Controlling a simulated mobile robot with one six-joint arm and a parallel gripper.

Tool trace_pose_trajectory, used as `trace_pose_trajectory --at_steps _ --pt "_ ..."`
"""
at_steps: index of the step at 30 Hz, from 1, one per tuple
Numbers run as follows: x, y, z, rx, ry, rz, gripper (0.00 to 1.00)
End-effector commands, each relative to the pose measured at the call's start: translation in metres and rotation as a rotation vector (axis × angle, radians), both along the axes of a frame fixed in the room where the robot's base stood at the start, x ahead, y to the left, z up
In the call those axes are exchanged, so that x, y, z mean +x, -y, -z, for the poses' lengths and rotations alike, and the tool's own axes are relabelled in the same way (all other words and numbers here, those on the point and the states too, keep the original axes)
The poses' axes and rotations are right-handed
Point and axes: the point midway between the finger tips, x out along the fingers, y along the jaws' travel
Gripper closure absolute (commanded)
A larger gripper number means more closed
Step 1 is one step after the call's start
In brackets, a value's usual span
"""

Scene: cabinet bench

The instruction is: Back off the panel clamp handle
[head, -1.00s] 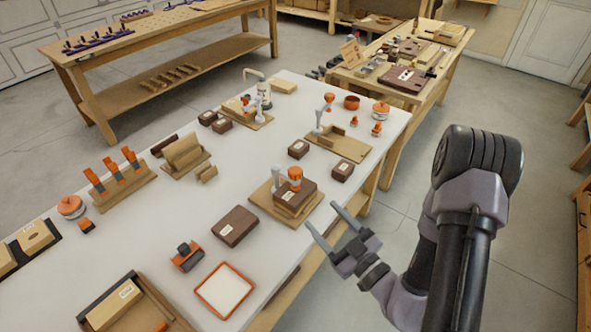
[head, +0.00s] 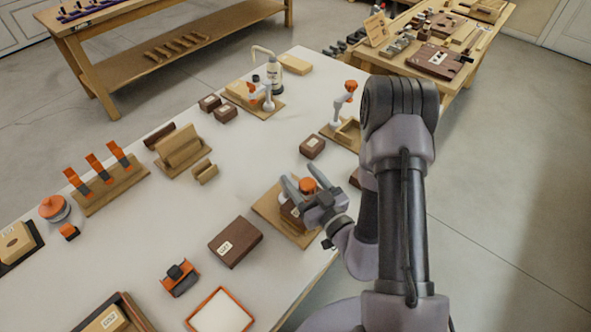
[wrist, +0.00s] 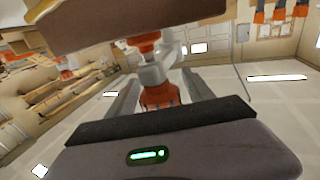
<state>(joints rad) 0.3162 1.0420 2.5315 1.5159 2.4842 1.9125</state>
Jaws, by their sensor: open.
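The panel clamp is grey with an orange handle (head: 307,185) and stands on a wooden base (head: 268,207). A dark brown block (head: 288,213) sits under the clamp, partly hidden by my gripper. My gripper (head: 298,174) is open above the block, one finger on each side of the orange handle in the head view. The wrist view looks upside down: the block (wrist: 140,22) is at the top, and the orange handle (wrist: 160,96) shows between the two grey fingers. I cannot tell whether the fingers touch the handle.
A loose dark block (head: 235,242) lies left of the base, and a white tray with an orange rim (head: 246,312) lies nearer. Another clamp (head: 346,103) stands behind, partly hidden by my arm. Several small blocks and fixtures stand on the white bench top (head: 140,235).

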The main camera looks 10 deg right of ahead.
Motion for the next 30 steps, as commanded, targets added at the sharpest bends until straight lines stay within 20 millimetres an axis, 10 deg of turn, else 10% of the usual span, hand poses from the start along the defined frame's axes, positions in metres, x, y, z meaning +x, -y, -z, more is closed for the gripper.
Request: trace_pose_trajectory --at_steps 8,17,30 --pt "0.0002 -0.0003 -0.0002 0.0 0.0 0.0 0.42" --pt "0.0002 -0.0004 -0.0002 0.0 0.0 0.0 1.0" --pt "-0.0009 -0.0023 -0.0067 -0.001 0.0 -0.116 1.0"
